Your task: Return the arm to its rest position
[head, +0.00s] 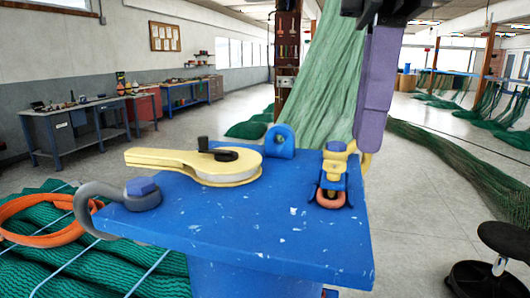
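My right gripper (385,12) shows as dark parts at the top edge of the head view, above the blue workstand (260,232). It is cut off by the frame, so I cannot tell whether it is open or shut. A purple, jointed-looking piece (376,88) hangs just below it, beside the green net; I cannot tell whether the two touch. My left gripper is not in view.
The blue stand carries a yellow lever tool (180,160), a grey hook (98,205) and a yellow fitting with an orange link (333,180). Green net (322,75) hangs behind. A black stool (503,240) stands right; workbenches (75,130) stand left. Grey floor lies between.

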